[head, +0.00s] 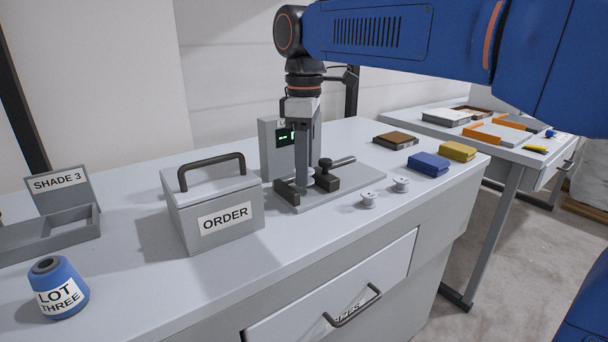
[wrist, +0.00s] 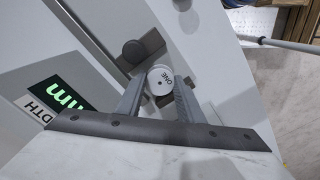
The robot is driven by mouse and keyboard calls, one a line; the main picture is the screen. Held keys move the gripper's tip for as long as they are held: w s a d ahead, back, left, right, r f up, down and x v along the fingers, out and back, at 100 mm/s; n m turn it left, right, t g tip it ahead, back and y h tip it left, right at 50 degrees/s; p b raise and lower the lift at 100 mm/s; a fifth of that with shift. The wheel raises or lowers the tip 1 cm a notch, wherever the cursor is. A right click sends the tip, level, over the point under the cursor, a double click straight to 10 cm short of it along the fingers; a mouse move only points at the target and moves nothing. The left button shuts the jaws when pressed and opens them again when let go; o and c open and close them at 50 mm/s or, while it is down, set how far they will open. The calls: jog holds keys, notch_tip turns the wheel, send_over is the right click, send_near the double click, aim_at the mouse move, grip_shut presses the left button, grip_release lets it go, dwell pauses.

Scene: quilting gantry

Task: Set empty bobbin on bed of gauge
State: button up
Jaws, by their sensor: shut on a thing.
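The gauge stands on the bench, with a grey bed plate (head: 345,187), an upright panel with a green-lit display (head: 285,136), and dark jaw blocks (head: 327,179). My gripper (head: 305,182) points straight down over the left part of the bed, between the dark blocks. In the wrist view my gripper (wrist: 160,92) is shut on a white bobbin (wrist: 160,77) marked ONE. The bobbin is low at the gauge, but I cannot tell if it touches the bed. The display in the wrist view (wrist: 60,98) is partly visible.
Two white bobbins (head: 368,200) (head: 401,184) stand right of the gauge. A grey ORDER box (head: 182,215) with a raised handle stands close on the left. Blue (head: 428,164) and yellow (head: 457,151) blocks lie at the right. A blue LOT THREE cone (head: 60,290) stands front left.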

jog(key=shift+f, duration=1.15)
jog(key=o, duration=0.7)
jog(key=shift+f, duration=0.1)
jog(key=shift+o, duration=0.2)
notch_tip(320, 180, up, 12)
jog(key=s+d+f+m+t, duration=0.1)
jog(key=s+d+f+m, duration=0.3)
jog(key=d, duration=0.6)
jog(key=s+d+f+m+t, duration=0.1)
jog(key=s+d+f+m, duration=0.3)
jog(key=f, duration=0.5)
jog(key=s+d+f+m+t, duration=0.1)
jog(key=s+d+f+m, duration=0.3)
jog(key=s+d+f, duration=0.3)
jog(key=s+d+f+m+t, duration=0.1)
jog(key=s+d+f+m, duration=0.2)
jog(key=f, duration=0.8)
jog(key=s+d, duration=0.2)
jog(key=d, duration=0.1)
jog(key=shift+s+m+t, duration=0.35)
jog(key=shift+m+t, duration=0.05)
